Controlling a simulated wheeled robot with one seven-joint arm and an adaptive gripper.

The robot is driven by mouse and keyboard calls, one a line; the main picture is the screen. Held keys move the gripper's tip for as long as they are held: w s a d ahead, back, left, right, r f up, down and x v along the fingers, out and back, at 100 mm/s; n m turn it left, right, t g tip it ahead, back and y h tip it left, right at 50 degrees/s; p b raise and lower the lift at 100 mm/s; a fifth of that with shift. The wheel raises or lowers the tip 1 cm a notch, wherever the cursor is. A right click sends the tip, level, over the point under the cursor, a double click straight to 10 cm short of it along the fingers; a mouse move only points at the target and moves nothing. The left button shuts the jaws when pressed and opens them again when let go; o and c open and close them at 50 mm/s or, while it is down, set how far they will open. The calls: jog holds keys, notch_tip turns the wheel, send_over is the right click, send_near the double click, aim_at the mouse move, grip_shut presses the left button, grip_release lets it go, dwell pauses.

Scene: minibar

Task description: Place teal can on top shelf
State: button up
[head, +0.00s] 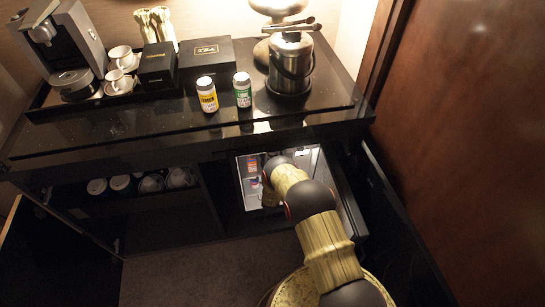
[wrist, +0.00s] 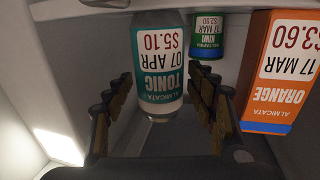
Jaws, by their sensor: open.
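The teal can (wrist: 160,62), labelled TONIC, is in the wrist view, upside down in the picture. It is between the spread fingers of my gripper (wrist: 160,100), with a gap visible on its right side; on its left I cannot tell if a finger touches. My gripper is open. In the head view my arm reaches into the open minibar fridge (head: 243,192), and its links hide the gripper and the can. A shelf edge (wrist: 75,10) crosses the top of the wrist picture; I cannot tell which shelf it is.
An orange carton (wrist: 275,65) is close beside the right finger, and a green KIWI container (wrist: 207,38) stands behind. The fridge walls are close on both sides. On the counter are a yellow-labelled bottle (head: 207,95), a green-labelled bottle (head: 243,90) and an ice bucket (head: 290,65).

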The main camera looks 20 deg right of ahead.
jog(key=shift+s+r, duration=0.1)
jog(key=shift+s, duration=0.05)
jog(key=p+v, duration=0.4)
jog(key=v, duration=0.8)
dwell(0.3)
